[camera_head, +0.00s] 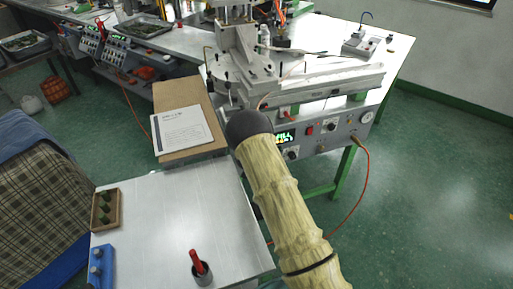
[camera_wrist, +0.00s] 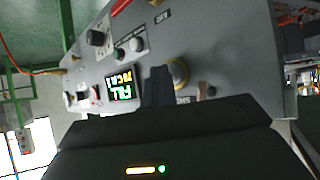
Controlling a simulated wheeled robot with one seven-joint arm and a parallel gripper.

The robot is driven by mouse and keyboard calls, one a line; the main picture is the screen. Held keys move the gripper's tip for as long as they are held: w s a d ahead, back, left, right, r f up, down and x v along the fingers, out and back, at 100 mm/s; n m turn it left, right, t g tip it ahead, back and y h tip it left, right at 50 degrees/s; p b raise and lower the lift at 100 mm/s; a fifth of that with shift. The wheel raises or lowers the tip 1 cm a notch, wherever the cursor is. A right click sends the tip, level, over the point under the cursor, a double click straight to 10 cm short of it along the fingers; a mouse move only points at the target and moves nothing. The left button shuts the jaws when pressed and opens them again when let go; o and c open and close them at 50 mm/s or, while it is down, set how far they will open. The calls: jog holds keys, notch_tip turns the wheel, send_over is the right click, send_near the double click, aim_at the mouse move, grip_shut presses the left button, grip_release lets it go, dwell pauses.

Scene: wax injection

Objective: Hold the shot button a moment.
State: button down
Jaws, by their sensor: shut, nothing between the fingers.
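The control panel (camera_wrist: 225,45) of the wax injector fills much of the wrist view, sideways. A round brass-ringed button (camera_wrist: 179,73) sits beside a partly hidden label that seems to begin "SHO". My gripper (camera_wrist: 159,72) is shut and empty, its dark fingertips just left of this button in the picture. I cannot tell whether they touch it or the panel. In the head view the panel (camera_head: 335,128) is on the front of the machine; my arm hides the gripper and the button there.
A lit display (camera_wrist: 122,87) and several knobs and switches lie close to the gripper on the panel. In the head view, a board with a printed sheet (camera_head: 182,128) lies left of my arm. A white table (camera_head: 160,215) stands in front, with a red-handled tool in a cup (camera_head: 200,268).

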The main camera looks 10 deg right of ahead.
jog(key=shift+s, duration=0.1)
dwell(0.4)
jog(key=shift+s+d, duration=0.15)
jog(key=shift+s, duration=0.65)
jog(key=s, duration=0.3)
jog(key=s+d, duration=0.1)
jog(key=s, duration=0.1)
dwell(0.5)
